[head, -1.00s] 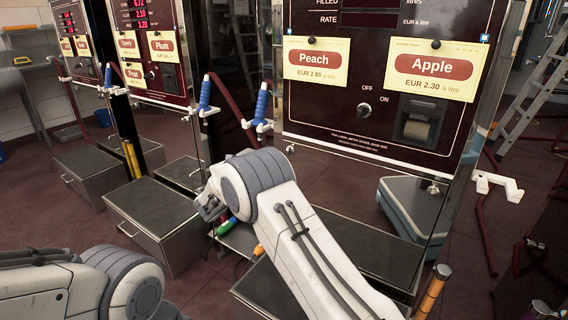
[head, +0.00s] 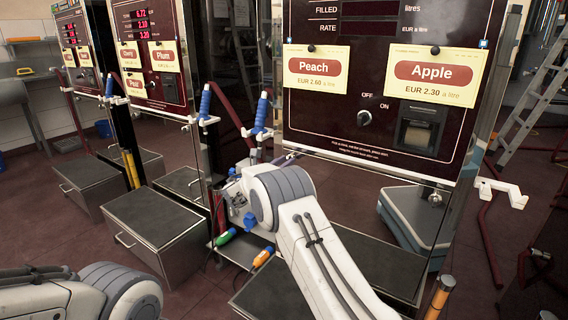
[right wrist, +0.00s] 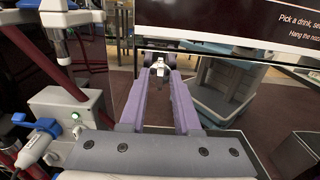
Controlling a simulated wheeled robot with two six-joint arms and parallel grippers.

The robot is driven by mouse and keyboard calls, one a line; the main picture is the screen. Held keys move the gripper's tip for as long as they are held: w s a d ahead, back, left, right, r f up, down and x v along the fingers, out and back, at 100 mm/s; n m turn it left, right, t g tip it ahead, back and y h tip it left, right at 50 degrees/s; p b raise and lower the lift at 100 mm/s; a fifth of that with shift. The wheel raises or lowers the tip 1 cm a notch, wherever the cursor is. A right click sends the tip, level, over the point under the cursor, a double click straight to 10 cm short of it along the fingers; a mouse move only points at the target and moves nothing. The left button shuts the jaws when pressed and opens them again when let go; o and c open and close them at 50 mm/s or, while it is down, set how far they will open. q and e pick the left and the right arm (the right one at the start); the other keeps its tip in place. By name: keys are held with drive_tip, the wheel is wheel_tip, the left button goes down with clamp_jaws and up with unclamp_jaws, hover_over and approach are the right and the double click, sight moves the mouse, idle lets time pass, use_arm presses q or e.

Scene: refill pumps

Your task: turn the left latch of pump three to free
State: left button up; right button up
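The nearest pump (head: 340,105) carries the Peach and Apple cards; I see no number on it. A small metal latch (right wrist: 158,68) sits under the lower left edge of its dark panel in the right wrist view. My right gripper (right wrist: 159,80) points at this latch, with a purple finger on either side and a gap between them. The fingertips are close to it; I cannot tell whether they touch it. In the head view my right arm mostly hides the gripper and this latch. My left gripper is out of view; only its arm shows at lower left.
Blue-handled nozzles (head: 262,110) hang left of the panel. A white box with a green light (right wrist: 70,122) stands close left of my right gripper. Green (head: 226,237) and orange (head: 262,258) handles lie below. A blue-grey case (head: 400,220) stands behind the pump's frame.

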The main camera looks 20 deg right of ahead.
clamp_jaws()
drive_tip(key=shift+s+d+f+m+b, duration=0.1)
drive_tip(key=shift+m+b, duration=2.9)
drive_tip(key=shift+b, duration=0.45)
drive_tip(key=shift+s+f+m+b, duration=0.1)
drive_tip(key=shift+f+m+b, duration=0.05)
drive_tip(key=shift+m+b, duration=3.05)
drive_tip(key=shift+d+f+m+b, duration=0.1)
drive_tip(key=shift+m+b, duration=2.7)
drive_tip(key=shift+b, duration=0.85)
